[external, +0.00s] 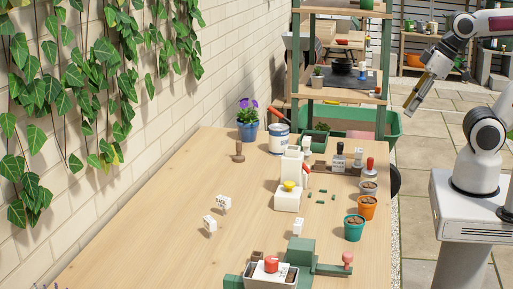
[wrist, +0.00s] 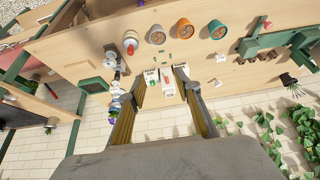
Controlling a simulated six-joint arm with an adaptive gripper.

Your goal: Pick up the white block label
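Several small white block labels with dark marks stand on the wooden table. In the external view, one label (external: 224,203) is left of the table's middle, a second label (external: 210,223) is just nearer, and a third label (external: 298,226) is to the right. I cannot tell which one the task means. In the wrist view, small white labels (wrist: 220,57) show right of my fingers. My gripper (external: 410,108) is high at the right, beyond the table edge and far from the labels. Its yellowish fingers (wrist: 161,75) are spread apart in the wrist view with nothing held.
Small pots, orange (external: 366,207) and teal (external: 354,228), line the table's right edge. A white stand with a yellow knob (external: 288,187) is mid-table. A green press-like device (external: 300,252) and a grey tray are at the front.

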